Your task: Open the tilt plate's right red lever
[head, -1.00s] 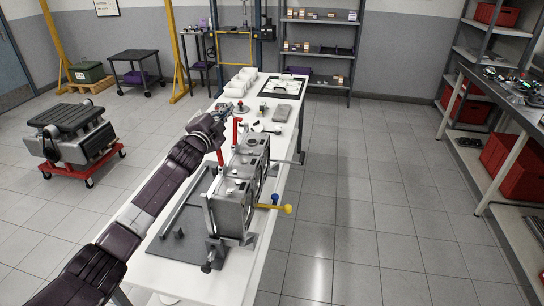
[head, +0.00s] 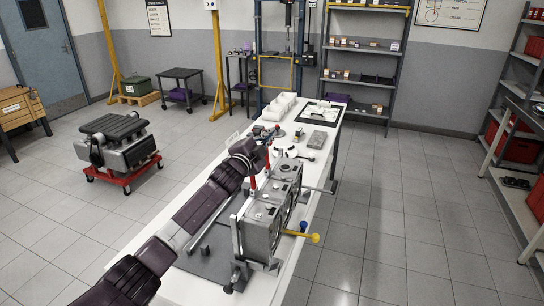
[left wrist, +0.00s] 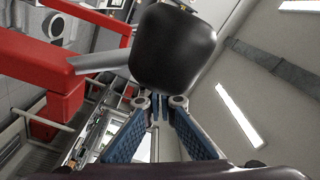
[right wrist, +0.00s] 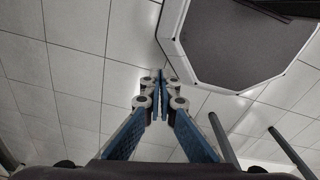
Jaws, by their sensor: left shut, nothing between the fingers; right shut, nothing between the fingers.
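The tilt plate (head: 205,247) lies on the white bench with the grey engine block (head: 262,226) standing at its right side. Two red levers show in the head view, a nearer one (head: 253,184) and a farther one (head: 267,160), both roughly upright. My left gripper (head: 268,140) is near the top of the farther lever. In the left wrist view a large red lever part (left wrist: 62,85) is close on the left, and a black rounded piece (left wrist: 172,48) is just beyond my shut, empty fingertips. Contact cannot be told. My right gripper (right wrist: 160,80) is shut and empty above floor tiles.
A yellow handle (head: 314,238) and a blue knob (head: 304,226) stick out right of the block. White parts (head: 280,106) and a dark tray (head: 322,113) lie at the bench's far end. A red trolley (head: 125,176) stands left.

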